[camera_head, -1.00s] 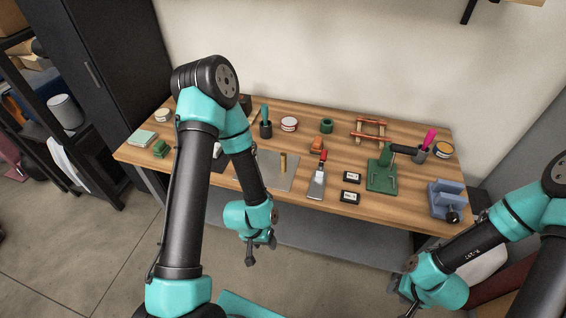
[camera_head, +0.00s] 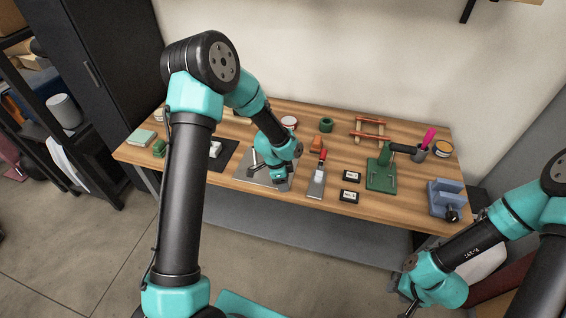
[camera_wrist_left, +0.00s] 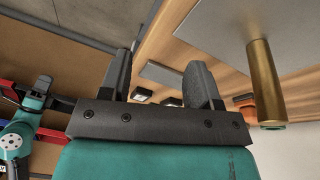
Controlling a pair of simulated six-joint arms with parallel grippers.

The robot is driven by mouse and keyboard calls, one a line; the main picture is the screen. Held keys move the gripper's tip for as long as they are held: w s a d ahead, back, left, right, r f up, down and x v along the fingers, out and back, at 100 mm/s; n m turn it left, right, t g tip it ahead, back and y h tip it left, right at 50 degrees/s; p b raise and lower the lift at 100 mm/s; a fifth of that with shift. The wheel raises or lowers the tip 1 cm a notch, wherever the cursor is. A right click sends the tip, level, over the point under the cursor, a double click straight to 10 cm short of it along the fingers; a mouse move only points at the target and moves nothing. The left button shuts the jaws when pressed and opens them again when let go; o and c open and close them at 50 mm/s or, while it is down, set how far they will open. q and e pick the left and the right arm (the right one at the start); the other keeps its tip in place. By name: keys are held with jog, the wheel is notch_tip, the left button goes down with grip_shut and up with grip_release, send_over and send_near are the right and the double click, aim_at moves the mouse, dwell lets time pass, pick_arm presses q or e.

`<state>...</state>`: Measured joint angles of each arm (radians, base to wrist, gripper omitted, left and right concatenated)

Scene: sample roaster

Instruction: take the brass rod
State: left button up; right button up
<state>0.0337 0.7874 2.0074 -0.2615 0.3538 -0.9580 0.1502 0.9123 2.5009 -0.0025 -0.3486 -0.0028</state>
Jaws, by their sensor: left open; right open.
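The brass rod (camera_wrist_left: 265,85) is a plain gold-coloured cylinder on the right of the left wrist view, standing out from a grey plate (camera_wrist_left: 240,28). My left gripper (camera_wrist_left: 159,78) is open and empty; the rod is outside its fingers, beyond the right-hand one. My right gripper (camera_head: 407,298) is open at the lower right, away from the table.
On the wooden table (camera_head: 326,204), a red-handled scraper (camera_head: 317,180) lies right of the plate, with two small black-framed labels (camera_head: 349,196) beyond it. A green stand (camera_head: 382,175) and a blue-grey device (camera_head: 445,199) stand further right. A dark mat (camera_head: 222,157) lies left of the plate.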

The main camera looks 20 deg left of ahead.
pick_arm(q)
jog(key=w+a+r+m+y, duration=0.1)
jog(key=w+a+r+m, duration=0.1)
jog(key=w+r+m, duration=0.3)
jog(key=w+a+r+m+y, duration=0.2)
jog(key=w+r+m, duration=0.3)
jog(key=r, duration=0.6)
jog(key=shift+w+a+r, duration=0.25)
jog(key=shift+w, duration=0.4)
jog(key=shift+f, duration=0.1)
notch_tip(320, 180, down, 12)
jog(key=shift+f, duration=0.1)
jog(key=shift+s+f, duration=0.2)
jog(key=shift+f, duration=2.35)
